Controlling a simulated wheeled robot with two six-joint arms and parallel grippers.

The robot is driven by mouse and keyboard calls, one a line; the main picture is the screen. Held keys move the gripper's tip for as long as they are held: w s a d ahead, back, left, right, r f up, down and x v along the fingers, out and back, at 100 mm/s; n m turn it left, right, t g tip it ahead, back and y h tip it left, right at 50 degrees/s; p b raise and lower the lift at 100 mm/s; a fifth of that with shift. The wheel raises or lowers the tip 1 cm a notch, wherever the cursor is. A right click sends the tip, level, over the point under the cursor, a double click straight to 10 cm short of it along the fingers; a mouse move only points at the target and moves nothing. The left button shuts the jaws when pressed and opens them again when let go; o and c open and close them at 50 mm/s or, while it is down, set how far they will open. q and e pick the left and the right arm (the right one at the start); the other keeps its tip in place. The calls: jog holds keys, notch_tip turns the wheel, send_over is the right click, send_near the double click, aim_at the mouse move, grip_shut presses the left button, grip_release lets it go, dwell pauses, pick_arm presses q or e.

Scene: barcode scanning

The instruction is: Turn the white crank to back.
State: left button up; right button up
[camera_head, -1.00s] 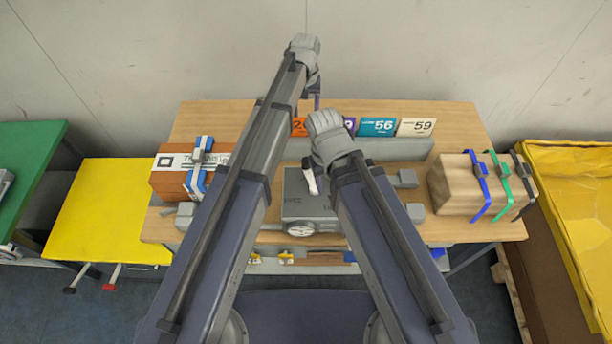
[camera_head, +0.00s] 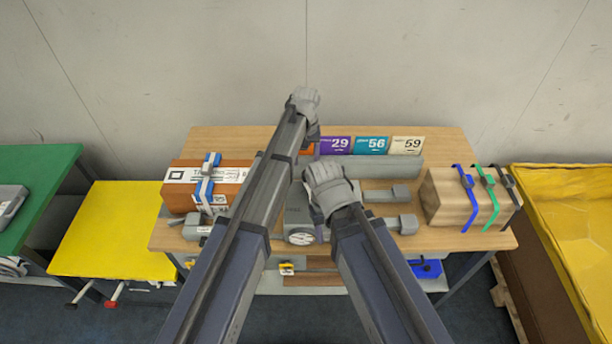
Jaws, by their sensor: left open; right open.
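A grey machine (camera_head: 296,215) with a round dial (camera_head: 301,238) on its front stands mid-bench, partly covered by my arms. The white crank cannot be made out; my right gripper and forearm cover the area above the machine. My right gripper (camera_head: 326,190) is over the machine's right part, open, with its fingertips largely hidden beneath the wrist. Whether it touches the crank cannot be told. My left gripper (camera_head: 310,125) is open, higher up over the back of the bench near the number cards, and holds nothing that I can see.
On the wooden bench (camera_head: 230,142), a strapped brown box (camera_head: 178,190) stands left and a strapped tan box (camera_head: 450,200) right. Number cards (camera_head: 371,145) line the back. A yellow table (camera_head: 120,235) is at left, a yellow-lined crate (camera_head: 575,215) at right.

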aim_at(306, 173)
pick_arm(q)
notch_tip(306, 173, down, 7)
jog(key=b, duration=0.7)
jog(key=shift+f, duration=0.15)
grip_shut()
dwell(1.1)
